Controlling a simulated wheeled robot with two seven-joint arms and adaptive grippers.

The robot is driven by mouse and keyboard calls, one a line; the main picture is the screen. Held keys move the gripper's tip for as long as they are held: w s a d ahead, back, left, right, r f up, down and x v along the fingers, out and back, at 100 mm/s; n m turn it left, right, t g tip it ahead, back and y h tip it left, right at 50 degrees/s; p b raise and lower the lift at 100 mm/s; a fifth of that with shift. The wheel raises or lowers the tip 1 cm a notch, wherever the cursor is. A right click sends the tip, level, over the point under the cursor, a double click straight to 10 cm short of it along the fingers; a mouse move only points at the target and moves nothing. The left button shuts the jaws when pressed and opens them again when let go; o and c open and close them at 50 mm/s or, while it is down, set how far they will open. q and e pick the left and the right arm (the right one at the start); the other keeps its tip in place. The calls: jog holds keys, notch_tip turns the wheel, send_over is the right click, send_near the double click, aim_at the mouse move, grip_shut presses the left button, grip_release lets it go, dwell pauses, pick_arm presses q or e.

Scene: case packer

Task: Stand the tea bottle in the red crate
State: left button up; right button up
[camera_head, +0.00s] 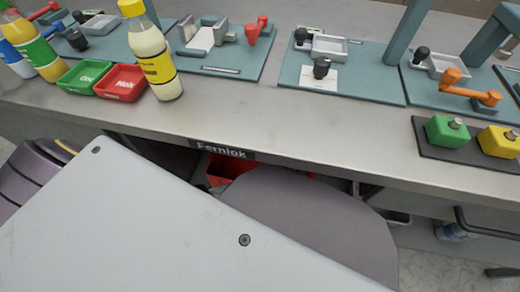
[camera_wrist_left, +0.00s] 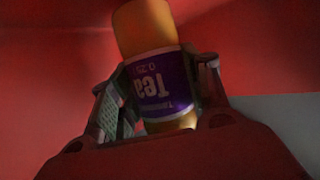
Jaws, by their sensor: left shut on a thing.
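The tea bottle (camera_wrist_left: 146,28), amber with a purple "Tea" label that reads upside down, fills the middle of the left wrist view. My left gripper (camera_wrist_left: 160,88) is shut on it, with one finger on each side of the label. Red walls of the red crate (camera_wrist_left: 55,70) surround them in that view. I cannot tell whether the bottle touches the crate floor. In the head view the red crate (camera_head: 228,166) shows only in part below the bench edge. My own grey parts hide the rest, the bottle and the left gripper. My right gripper is not in view.
The bench (camera_head: 300,125) carries a yellow-labelled bottle (camera_head: 155,60), a green tray (camera_head: 84,78), a red tray (camera_head: 122,82) and several teal fixture plates (camera_head: 345,75). Green (camera_head: 447,132) and yellow (camera_head: 498,142) blocks stand at the right. The bench's front strip is mostly clear.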

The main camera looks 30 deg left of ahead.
pick_arm(q)
jog(key=o, duration=1.2)
jog(key=shift+r+p, duration=0.7)
jog(key=shift+p, duration=0.05)
jog(key=shift+f, duration=0.1)
